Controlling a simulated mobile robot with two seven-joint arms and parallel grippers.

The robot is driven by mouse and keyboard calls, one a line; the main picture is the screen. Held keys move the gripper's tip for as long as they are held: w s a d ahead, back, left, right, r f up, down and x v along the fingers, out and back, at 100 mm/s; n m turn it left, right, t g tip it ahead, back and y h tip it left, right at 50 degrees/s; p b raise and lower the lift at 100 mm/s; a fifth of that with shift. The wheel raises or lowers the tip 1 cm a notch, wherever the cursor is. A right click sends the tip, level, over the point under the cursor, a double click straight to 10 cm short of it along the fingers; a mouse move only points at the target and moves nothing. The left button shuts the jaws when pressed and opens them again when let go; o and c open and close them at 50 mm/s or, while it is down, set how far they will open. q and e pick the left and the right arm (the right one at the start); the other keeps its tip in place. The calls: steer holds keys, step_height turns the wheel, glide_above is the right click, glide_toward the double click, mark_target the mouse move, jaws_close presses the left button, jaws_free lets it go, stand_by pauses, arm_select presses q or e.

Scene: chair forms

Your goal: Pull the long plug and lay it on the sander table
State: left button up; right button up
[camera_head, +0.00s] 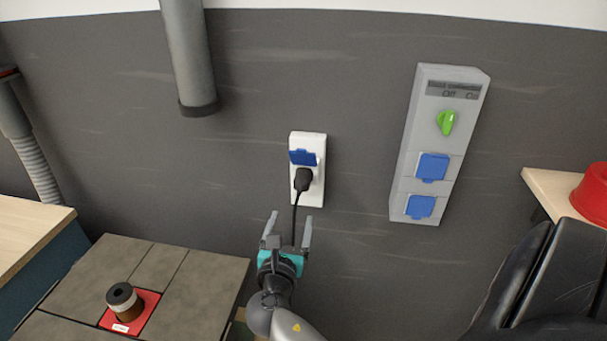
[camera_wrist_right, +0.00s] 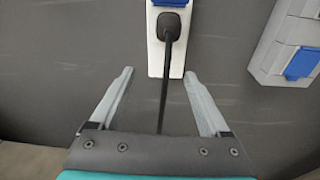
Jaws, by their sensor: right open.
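A black plug (camera_head: 303,179) sits in a white wall socket (camera_head: 308,142) with its blue lid raised. Its black cord hangs down from it. My right gripper (camera_head: 289,222) is open and empty, below the socket and pointing up toward it. In the right wrist view the plug (camera_wrist_right: 169,28) is beyond the fingertips of the gripper (camera_wrist_right: 157,82), and the cord runs down between the fingers in the picture. The sander table (camera_head: 195,290) is at lower left, with a grey tiled top. My left gripper is not in view.
A red plate (camera_head: 140,306) with a dark-topped cylinder (camera_head: 123,300) is on the sander table. A grey switch box (camera_head: 436,145) with a green knob hangs to the right. A grey pipe (camera_head: 190,60) hangs above left. A black chair-like form (camera_head: 545,285) is at lower right.

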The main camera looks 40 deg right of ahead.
mark_target(301, 186)
steer(key=shift+h, duration=0.6)
steer(key=r, duration=0.4)
steer(key=shift+s+d+r, duration=0.1)
steer(key=shift+s+d, duration=0.15)
steer(key=shift+d, duration=0.1)
steer(key=shift+w+d, duration=0.35)
steer(key=shift+d, duration=0.1)
steer(key=b+x, duration=0.1)
steer(key=x, duration=0.5)
steer(key=shift+w+d, duration=0.2)
steer(key=shift+w, duration=0.05)
steer(key=shift+w+d, duration=0.4)
steer(key=shift+d, duration=0.1)
steer(key=shift+p, duration=0.55)
jaws_close()
